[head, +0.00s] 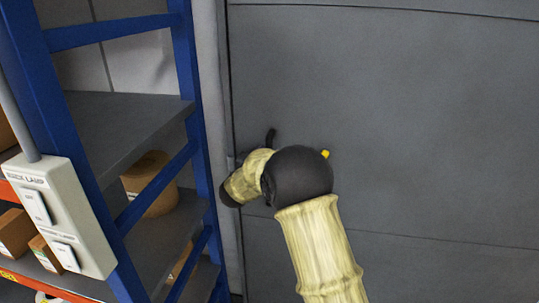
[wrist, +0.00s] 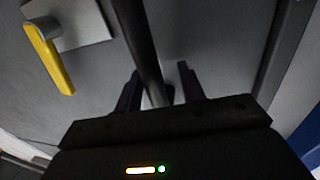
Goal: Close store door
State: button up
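The store door (head: 400,110) is a large grey panel filling the right of the head view. Its left edge runs beside a light grey frame post; I cannot tell if a gap is there. A yellow lever handle (wrist: 52,62) on a light plate shows in the wrist view; only its yellow tip (head: 325,154) shows past my arm in the head view. A dark upright bar (wrist: 143,45) runs between the fingers of my gripper (wrist: 160,88). The fingers are apart, one on each side of the bar, with space at the right finger. In the head view my arm hides most of this.
A blue-framed shelf rack (head: 190,90) with dark shelves and cardboard boxes (head: 16,233) stands close at the left of my arm. A white switch box (head: 62,215) is fixed to its front. The door face to the right is clear.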

jog(key=shift+s+f, duration=0.15)
jog(key=b+v, duration=0.3)
jog(key=v, duration=1.4)
jog(key=shift+s, duration=0.1)
jog(key=s+d+f+n+g+y+p, duration=0.2)
jog(key=s+d+g, duration=0.4)
jog(key=s+d, duration=0.3)
jog(key=s+d+f+n+g+y+p, duration=0.3)
jog(key=s+d+f+g+y, duration=0.3)
jog(key=s+d, duration=0.3)
jog(key=s+g+p, duration=0.1)
jog(key=s, duration=0.3)
jog(key=shift+s+d+f+p, duration=0.25)
jog(key=shift+s+f+p, duration=0.05)
jog(key=shift+f+p, duration=0.1)
